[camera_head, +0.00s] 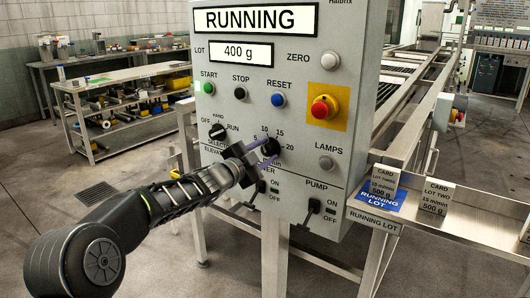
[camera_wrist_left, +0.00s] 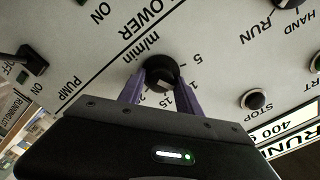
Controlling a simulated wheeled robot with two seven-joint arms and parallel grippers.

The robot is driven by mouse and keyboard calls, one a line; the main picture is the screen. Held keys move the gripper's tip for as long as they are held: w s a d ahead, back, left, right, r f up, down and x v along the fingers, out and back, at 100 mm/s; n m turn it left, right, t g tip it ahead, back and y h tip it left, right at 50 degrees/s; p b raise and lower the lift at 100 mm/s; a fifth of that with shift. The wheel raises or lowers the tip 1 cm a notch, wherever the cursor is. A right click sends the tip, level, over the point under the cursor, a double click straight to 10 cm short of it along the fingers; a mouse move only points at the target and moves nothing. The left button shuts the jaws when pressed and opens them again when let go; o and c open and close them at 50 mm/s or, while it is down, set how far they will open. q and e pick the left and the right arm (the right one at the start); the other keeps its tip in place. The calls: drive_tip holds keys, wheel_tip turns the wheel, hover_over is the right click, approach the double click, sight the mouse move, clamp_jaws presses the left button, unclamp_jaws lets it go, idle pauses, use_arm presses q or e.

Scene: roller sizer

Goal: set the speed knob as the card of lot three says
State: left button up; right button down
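The speed knob (camera_wrist_left: 160,70) is black and round, with a pale mark, on the grey panel's m/min scale of 5, 10, 15 and 20. My left gripper (camera_head: 262,154) is at the knob, its purple fingers on either side of it and seemingly touching; it also shows in the left wrist view (camera_wrist_left: 160,88). The fingers partly hide the dial, so I cannot read the exact setting. A card (camera_head: 384,182) stands at the blue running lot plate; its small print seems to read 10 m/min, 500 g, its lot number unclear. My right gripper is not in view.
The card of lot two (camera_head: 436,196), 15 m/min, stands on the ledge to the right. The display (camera_head: 256,19) reads RUNNING. The selector (camera_head: 217,131), stop button (camera_head: 240,93), reset button (camera_head: 278,100), red emergency button (camera_head: 324,107) and pump switch (camera_head: 312,207) surround the knob.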

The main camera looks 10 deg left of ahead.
use_arm(q)
drive_tip(key=shift+o, duration=1.3)
drive_tip(key=v, duration=0.8)
drive_tip(key=shift+b, duration=0.4)
drive_tip(key=shift+w, duration=0.1)
